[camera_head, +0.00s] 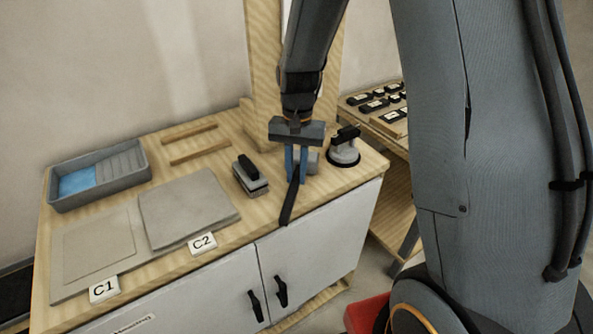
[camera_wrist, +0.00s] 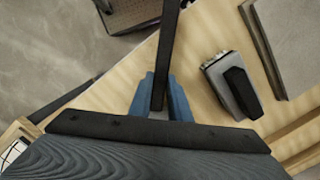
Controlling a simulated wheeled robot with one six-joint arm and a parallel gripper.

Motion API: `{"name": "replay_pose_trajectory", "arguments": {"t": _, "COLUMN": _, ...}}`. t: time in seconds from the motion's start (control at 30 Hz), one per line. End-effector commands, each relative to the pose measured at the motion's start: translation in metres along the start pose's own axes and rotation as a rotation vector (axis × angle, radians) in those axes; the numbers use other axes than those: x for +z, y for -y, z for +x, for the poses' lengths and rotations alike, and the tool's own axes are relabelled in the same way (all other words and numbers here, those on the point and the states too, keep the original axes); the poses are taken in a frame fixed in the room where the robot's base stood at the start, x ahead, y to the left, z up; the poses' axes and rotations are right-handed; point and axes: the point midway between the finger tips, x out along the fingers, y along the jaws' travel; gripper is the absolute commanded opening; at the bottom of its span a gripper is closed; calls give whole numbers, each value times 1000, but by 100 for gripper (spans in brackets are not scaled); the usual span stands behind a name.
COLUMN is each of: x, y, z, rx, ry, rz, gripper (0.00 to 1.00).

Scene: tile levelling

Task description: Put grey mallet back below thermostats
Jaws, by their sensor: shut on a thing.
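My gripper (camera_head: 297,168) is shut on the grey mallet's dark handle (camera_head: 289,206), above the right part of the worktop. The handle points toward the worktop's front edge. A grey block, seemingly the mallet's head (camera_head: 313,162), shows just behind the blue fingers, partly hidden. In the wrist view the handle (camera_wrist: 168,45) runs up from between the blue fingers (camera_wrist: 160,95). Several small black devices with pale faces, possibly the thermostats (camera_head: 374,105), lie on a wooden stand at the back right. I cannot tell whether the mallet touches the worktop.
The wooden worktop (camera_head: 190,255) bears a grey tray (camera_head: 135,162), tiles marked C1 and C2 (camera_head: 190,207), a black-handled block tool (camera_head: 249,178) and a suction lifter (camera_head: 344,154). A wooden post (camera_head: 265,60) rises behind. The stand has a lower shelf (camera_head: 400,205).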

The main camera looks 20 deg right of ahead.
Motion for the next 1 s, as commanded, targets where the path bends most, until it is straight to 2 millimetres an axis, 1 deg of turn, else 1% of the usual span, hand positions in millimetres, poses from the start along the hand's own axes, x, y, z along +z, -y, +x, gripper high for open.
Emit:
{"name": "replay_pose_trajectory", "arguments": {"t": 0.4, "x": -1, "y": 0, "z": 5, "rx": -1, "ry": -2, "rz": 0, "gripper": 0}}
{"name": "replay_pose_trajectory", "arguments": {"t": 0.43, "x": -1, "y": 0, "z": 4, "rx": -1, "ry": -1, "rz": 0, "gripper": 22}}
{"name": "replay_pose_trajectory", "arguments": {"t": 0.5, "x": -1, "y": 0, "z": 4, "rx": -1, "ry": -1, "rz": 0, "gripper": 34}}
{"name": "replay_pose_trajectory", "arguments": {"t": 0.53, "x": -1, "y": 0, "z": 4, "rx": -1, "ry": -1, "rz": 0, "gripper": 36}}
{"name": "replay_pose_trajectory", "arguments": {"t": 0.83, "x": -1, "y": 0, "z": 3, "rx": -1, "ry": -2, "rz": 0, "gripper": 36}}
{"name": "replay_pose_trajectory", "arguments": {"t": 0.93, "x": -1, "y": 0, "z": -3, "rx": -1, "ry": -2, "rz": 0, "gripper": 36}}
{"name": "replay_pose_trajectory", "arguments": {"t": 1.0, "x": -2, "y": 1, "z": -10, "rx": -3, "ry": -5, "rz": 0, "gripper": 36}}
